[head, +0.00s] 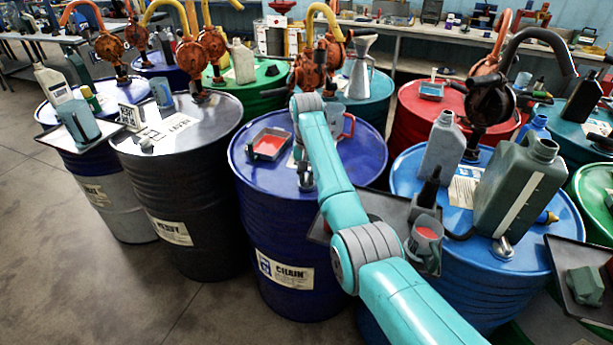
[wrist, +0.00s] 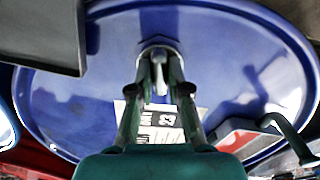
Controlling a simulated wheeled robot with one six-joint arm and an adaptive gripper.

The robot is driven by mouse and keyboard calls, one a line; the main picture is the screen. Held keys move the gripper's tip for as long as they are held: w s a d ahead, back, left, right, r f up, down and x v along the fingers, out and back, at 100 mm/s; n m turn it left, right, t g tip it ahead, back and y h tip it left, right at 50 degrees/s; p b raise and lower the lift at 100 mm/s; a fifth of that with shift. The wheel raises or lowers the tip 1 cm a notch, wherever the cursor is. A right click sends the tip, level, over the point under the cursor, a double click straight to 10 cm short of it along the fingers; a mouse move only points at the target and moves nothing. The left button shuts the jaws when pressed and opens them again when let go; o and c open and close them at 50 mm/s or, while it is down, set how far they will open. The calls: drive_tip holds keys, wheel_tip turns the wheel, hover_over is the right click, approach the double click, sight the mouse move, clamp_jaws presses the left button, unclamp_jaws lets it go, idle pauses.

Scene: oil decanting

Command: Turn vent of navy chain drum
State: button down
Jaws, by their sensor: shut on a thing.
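The navy chain drum (head: 285,225) stands in the middle of the head view, with a white CHAIN label (head: 284,272) on its side. Its vent (head: 307,183) is a small metal fitting on the near part of the lid. In the wrist view the vent (wrist: 158,48) shows at the fingertips, partly hidden by them. My gripper (wrist: 158,75) reaches down from above and is shut on the vent. In the head view my teal arm hides part of the lid and most of the gripper.
A red-handled container (head: 347,127) is just behind the arm. A light-blue drum with grey cans (head: 520,190) crowds the right. A black drum (head: 180,190) stands close on the left.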

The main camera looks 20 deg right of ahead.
sight(306, 177)
drive_tip(key=c, duration=1.1)
unclamp_jaws()
drive_tip(key=shift+r, duration=3.75)
